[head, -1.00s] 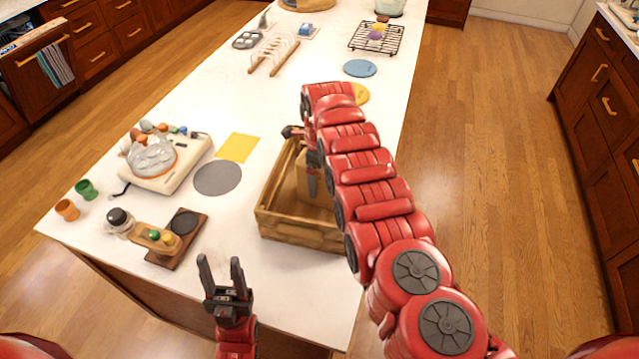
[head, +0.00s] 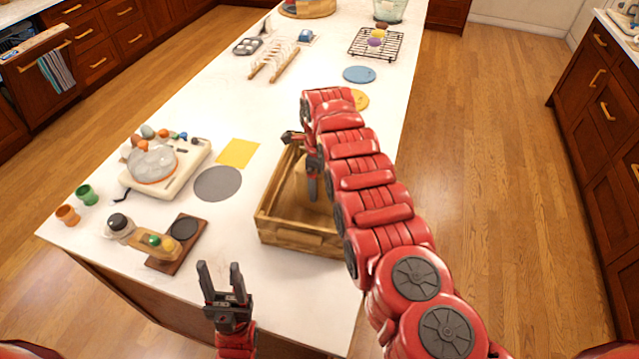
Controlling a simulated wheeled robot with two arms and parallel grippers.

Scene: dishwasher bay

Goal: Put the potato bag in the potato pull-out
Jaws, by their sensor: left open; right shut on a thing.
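A wooden open-topped box (head: 293,232), which seems to be the potato pull-out, stands on the white counter right of centre. A plain tan thing (head: 301,196), probably the potato bag, shows inside it, mostly hidden by my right arm. My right gripper (head: 313,188) points down into the box at this tan thing and is shut on it. I cannot tell whether the bag touches the box floor. My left gripper (head: 221,268) is open and empty, in front of the box and to its left, near the counter's front edge.
A grey round mat (head: 218,184) and a yellow square (head: 238,153) lie left of the box. A cream appliance (head: 165,170), a wooden stand (head: 176,245) and two small cups stand further left. A rack and discs lie farther back.

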